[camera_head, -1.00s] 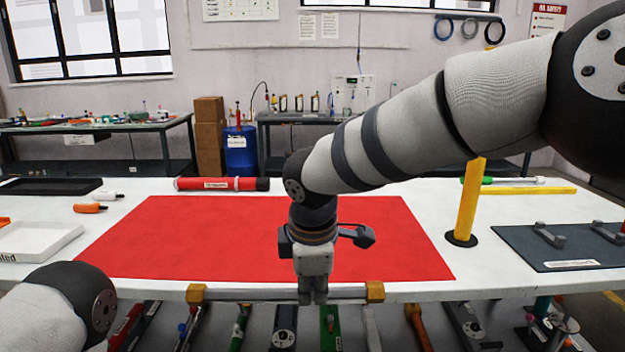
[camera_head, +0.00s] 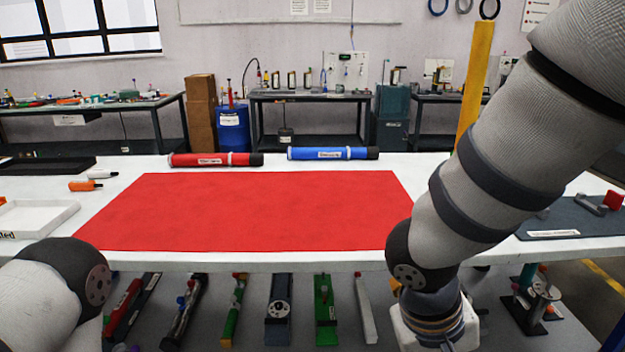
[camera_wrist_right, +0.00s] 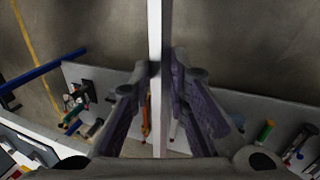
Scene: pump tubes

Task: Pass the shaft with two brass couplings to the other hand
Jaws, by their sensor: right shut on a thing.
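The shaft (camera_wrist_right: 159,30) shows in the right wrist view as a long pale grey bar running from the top edge down between my fingers. My right gripper (camera_wrist_right: 160,85) is shut on it, one dark finger on each side. In the head view the gripper and most of the shaft are below the bottom edge. A small brass-coloured piece (camera_head: 395,286) shows beside my right wrist, probably one coupling. The other coupling is out of sight. My left arm shows only at the lower left of the head view; its gripper is out of view.
A white table holds a red mat (camera_head: 250,210), clear of objects. Behind it lie a red tube (camera_head: 215,159) and a blue tube (camera_head: 333,153). A white tray (camera_head: 35,218) is at left, a dark mat (camera_head: 560,222) at right. Several tools sit below the front edge.

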